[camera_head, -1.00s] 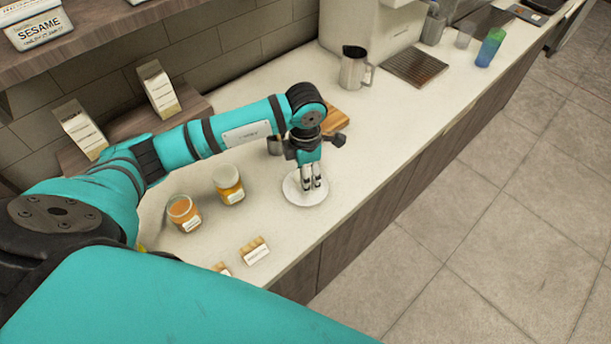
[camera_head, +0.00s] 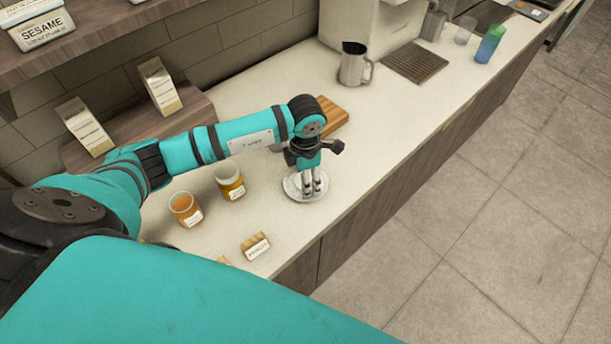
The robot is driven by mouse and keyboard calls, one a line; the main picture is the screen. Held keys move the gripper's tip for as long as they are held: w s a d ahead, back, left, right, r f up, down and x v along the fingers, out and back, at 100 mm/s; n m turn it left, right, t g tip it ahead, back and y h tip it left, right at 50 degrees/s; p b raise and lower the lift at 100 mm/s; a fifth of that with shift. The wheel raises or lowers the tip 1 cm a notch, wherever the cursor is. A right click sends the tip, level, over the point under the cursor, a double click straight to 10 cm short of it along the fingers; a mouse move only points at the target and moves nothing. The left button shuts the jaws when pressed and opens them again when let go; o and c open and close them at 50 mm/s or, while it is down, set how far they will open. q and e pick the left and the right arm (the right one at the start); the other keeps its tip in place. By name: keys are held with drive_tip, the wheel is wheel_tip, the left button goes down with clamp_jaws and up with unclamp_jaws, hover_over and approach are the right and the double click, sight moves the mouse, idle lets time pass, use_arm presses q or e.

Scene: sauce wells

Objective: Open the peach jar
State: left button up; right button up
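Two glass jars with orange-brown contents and white labels stand on the counter: a left jar (camera_head: 186,210) and a right jar (camera_head: 230,184). The labels are too small to read, so I cannot tell which is peach. The left jar's top looks open; the right jar has a pale top, and I cannot tell if a lid is on it. My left gripper (camera_head: 312,186) points down over a small round plate (camera_head: 291,191), right of both jars and apart from them. Its fingers look close together, with no held object clearly visible. My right gripper is out of view.
A labelled block (camera_head: 255,246) lies near the counter's front edge. A wooden board (camera_head: 330,112) is behind my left gripper. A metal pitcher (camera_head: 353,66) and a drip grate (camera_head: 415,62) are farther back. A wooden riser (camera_head: 190,116) holds two cartons.

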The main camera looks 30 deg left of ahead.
use_arm(q)
drive_tip(key=shift+r+b, duration=0.3)
drive_tip(key=shift+r, duration=0.1)
wheel_tip(320, 180, up, 11)
drive_tip(key=b, duration=0.3)
drive_tip(key=shift+r+b, duration=0.2)
drive_tip(key=shift+b, duration=0.15)
